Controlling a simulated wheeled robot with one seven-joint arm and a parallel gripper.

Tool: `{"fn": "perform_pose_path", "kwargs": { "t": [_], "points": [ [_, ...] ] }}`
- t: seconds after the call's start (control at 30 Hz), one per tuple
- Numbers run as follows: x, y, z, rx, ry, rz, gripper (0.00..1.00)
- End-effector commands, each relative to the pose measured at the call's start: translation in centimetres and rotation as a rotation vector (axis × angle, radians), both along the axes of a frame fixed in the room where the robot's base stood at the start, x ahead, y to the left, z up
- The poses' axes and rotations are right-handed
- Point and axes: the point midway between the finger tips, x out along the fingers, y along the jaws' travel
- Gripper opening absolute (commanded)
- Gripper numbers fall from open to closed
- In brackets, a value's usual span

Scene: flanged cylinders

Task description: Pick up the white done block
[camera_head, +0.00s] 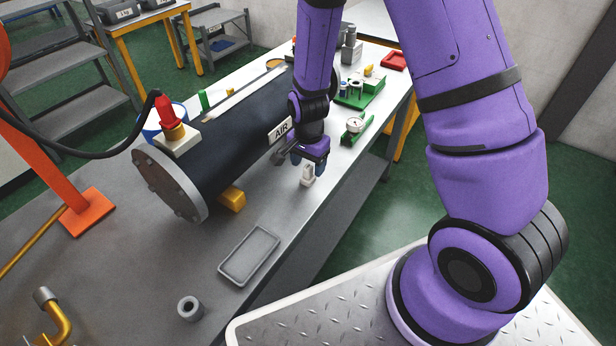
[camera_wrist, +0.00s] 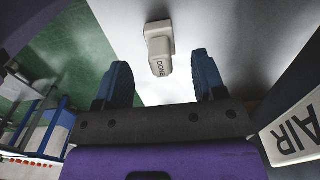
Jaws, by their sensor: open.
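The white done block (camera_head: 307,174) stands on the table near its right edge, beside the dark cylinder. In the wrist view the block (camera_wrist: 159,50) shows the word DONE on its face and lies just beyond my fingertips, a little left of the middle of the gap. My gripper (camera_head: 308,160) is above the block in the head view. Whether a finger touches the block cannot be told.
The large dark flanged cylinder (camera_head: 235,135) with an AIR label (camera_head: 281,129) lies close left of my gripper. A grey tray (camera_head: 249,256) and a grey ring (camera_head: 190,308) are nearer. A green gauge stand (camera_head: 355,128) is behind right. The table edge drops off to the right.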

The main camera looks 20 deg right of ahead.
Motion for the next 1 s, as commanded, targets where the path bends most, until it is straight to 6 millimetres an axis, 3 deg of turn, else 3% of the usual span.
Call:
{"fn": "perform_pose_path", "kwargs": {
  "t": [0.33,0.7,0.93,1.0],
  "points": [
    [0.0,0.0,-4.1,0.0,0.002,0.0,0.64],
    [0.1,0.1,-4.8,0.0,0.001,0.001,0.64],
    [0.1,0.1,-4.8,0.0,0.0,0.001,0.11],
    [0.1,0.1,-4.8,0.0,0.0,0.001,0.06]
  ]
}}
